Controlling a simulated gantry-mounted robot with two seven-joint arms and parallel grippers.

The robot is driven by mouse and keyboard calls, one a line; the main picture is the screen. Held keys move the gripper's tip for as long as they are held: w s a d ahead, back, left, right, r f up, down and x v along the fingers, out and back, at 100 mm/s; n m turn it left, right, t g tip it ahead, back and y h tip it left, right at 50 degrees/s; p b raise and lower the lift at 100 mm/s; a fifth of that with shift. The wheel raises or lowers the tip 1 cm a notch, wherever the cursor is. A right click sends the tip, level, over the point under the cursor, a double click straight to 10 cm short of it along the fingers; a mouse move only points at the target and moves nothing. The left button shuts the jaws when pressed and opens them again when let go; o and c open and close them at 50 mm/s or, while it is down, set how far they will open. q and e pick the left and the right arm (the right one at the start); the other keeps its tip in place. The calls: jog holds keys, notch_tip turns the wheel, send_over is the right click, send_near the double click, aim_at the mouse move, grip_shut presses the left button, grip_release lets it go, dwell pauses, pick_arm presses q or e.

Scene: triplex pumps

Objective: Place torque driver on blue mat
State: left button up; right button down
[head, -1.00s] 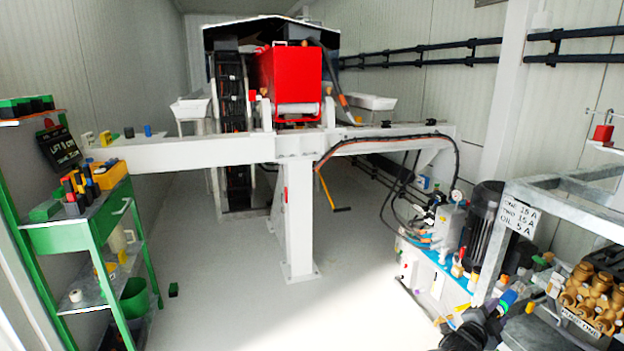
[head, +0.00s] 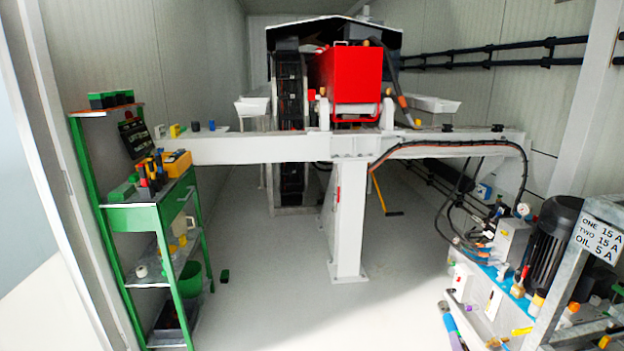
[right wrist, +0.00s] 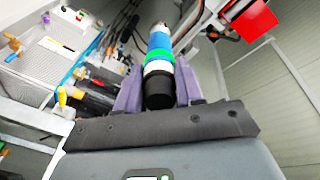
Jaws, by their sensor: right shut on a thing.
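The torque driver (right wrist: 160,58) is a cylinder with blue, green, white and black bands. In the right wrist view, my right gripper (right wrist: 158,90) is shut on it, with a purple finger on each side. In the head view, the driver's grey and blue end (head: 448,322) shows at the bottom edge, left of the bench; most of the gripper is out of the frame. The blue mat (head: 502,273) appears as a light-blue strip on the bench at right, partly covered by equipment. My left gripper is not in view.
A pump unit with a black motor (head: 553,236), hoses and several small bottles crowds the right bench. A grey metal frame (head: 592,213) with a sign stands at far right. A green shelf cart (head: 140,216) stands at left. The floor (head: 300,310) between is largely clear.

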jog(key=s+a+f+n+y, duration=0.1)
jog(key=s+a+n+y, duration=0.2)
jog(key=a, duration=0.9)
jog(key=s+a+f+y, duration=0.15)
jog(key=s+a, duration=0.35)
jog(key=a, duration=0.6)
jog(key=s+a+r, duration=0.5)
jog(key=s+r, duration=0.3)
jog(key=s, duration=0.3)
jog(key=s+r+p, duration=0.3)
jog(key=r+p, duration=1.6)
jog(key=p, duration=0.1)
jog(key=s+r+p, duration=0.3)
jog(key=r+p, duration=1.7)
jog(key=s+r+p, duration=0.3)
jog(key=r+p, duration=1.6)
jog(key=p, duration=0.2)
jog(key=shift+d+r+m+h, duration=0.15)
jog(key=shift+r+m+h, duration=0.05)
jog(key=shift+m+h, duration=0.15)
